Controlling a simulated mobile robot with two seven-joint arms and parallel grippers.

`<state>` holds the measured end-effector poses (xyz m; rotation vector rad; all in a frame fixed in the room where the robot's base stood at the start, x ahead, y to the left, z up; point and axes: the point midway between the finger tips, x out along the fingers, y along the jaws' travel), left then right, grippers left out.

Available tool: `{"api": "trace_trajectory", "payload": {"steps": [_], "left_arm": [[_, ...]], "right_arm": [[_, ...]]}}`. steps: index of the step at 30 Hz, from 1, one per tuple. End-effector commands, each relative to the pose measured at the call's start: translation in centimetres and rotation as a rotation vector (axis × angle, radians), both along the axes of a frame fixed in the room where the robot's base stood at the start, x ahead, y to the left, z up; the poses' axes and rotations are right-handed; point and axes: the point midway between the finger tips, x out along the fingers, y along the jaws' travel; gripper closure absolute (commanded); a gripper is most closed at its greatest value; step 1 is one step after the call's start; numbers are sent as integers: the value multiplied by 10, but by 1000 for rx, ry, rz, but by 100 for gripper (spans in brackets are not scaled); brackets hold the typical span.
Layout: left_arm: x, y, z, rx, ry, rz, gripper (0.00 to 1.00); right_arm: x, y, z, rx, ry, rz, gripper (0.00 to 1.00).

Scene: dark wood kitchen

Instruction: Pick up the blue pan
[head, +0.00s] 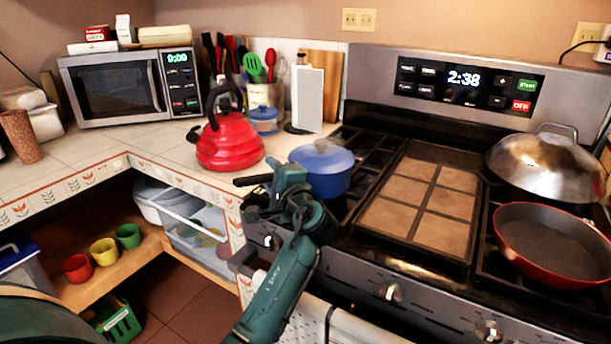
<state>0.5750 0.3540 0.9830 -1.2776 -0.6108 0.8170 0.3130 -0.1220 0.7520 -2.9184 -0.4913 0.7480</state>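My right gripper is not in view.
A red kettle (229,142) stands on the counter left of the pan. A white box-shaped object (307,98) stands behind it. A griddle (421,197) fills the stove's middle. A red pan (553,243) and a domed steel lid (545,167) are at the right.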

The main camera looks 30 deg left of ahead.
Motion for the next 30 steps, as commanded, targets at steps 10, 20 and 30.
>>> {"api": "trace_trajectory", "payload": {"steps": [10, 20, 30], "left_arm": [[0, 0, 0, 0, 0, 0, 80], [0, 0, 0, 0, 0, 0, 100], [0, 0, 3, 1, -9, -1, 100]], "right_arm": [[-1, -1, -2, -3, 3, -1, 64], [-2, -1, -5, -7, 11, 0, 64], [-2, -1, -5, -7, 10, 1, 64]]}}
